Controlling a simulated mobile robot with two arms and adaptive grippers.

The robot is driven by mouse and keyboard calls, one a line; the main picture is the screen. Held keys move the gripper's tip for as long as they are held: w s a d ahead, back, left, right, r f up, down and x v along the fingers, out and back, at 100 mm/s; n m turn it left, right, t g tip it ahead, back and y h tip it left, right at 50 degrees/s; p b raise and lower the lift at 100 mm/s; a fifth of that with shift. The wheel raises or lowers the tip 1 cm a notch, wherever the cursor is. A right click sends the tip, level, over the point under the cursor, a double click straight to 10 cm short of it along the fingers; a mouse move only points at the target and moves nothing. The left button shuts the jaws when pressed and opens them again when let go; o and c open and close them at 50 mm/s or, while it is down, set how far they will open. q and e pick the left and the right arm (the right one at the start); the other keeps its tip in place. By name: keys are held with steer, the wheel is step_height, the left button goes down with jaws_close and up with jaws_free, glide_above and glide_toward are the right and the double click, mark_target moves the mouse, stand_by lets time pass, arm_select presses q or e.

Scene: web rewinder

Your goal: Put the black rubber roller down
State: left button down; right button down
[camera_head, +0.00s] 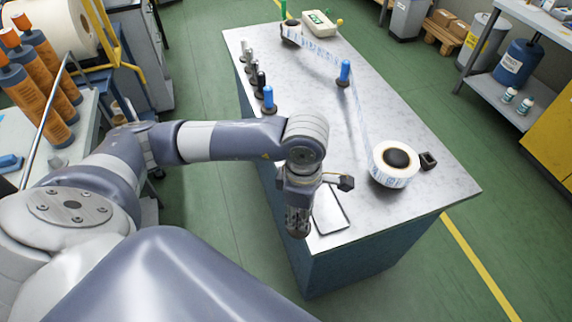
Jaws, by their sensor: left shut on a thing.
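My left gripper (298,222) points down over the near left edge of the grey-topped table (400,125). It is shut on a dark thing, taken to be the black rubber roller; the fingers largely hide it and its outline is unclear. The gripper appears to be above the tabletop level, beside a pale rectangular plate (330,210) lying on the table. My right gripper is not in view.
Upright rollers stand along the table's left edge, a blue one (268,98) nearest. Another blue roller (343,73) guides a printed web to a large white roll (392,165). A small dark block (428,160) sits right of it. The tabletop's middle is clear.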

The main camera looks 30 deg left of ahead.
arm_select(q)
steer(key=shift+w+d+f+p, duration=0.55)
steer(key=shift+w+d+p, duration=0.2)
steer(key=shift+w, duration=0.7)
steer(key=shift+w+d+f+p, duration=0.6)
steer(key=shift+w+d, duration=0.15)
steer(key=shift+w, duration=0.65)
steer(key=shift+w+d+f+p, duration=0.5)
steer(key=shift+w+d+p, duration=0.25)
steer(key=shift+w, duration=0.7)
steer(key=shift+f, duration=0.35)
steer(key=shift+w, duration=0.1)
steer(key=shift+f, duration=0.2)
steer(key=c, duration=1.4)
jaws_free()
steer(key=shift+c, duration=0.2)
steer(key=shift+o, duration=0.6)
steer(key=shift+s, duration=0.2)
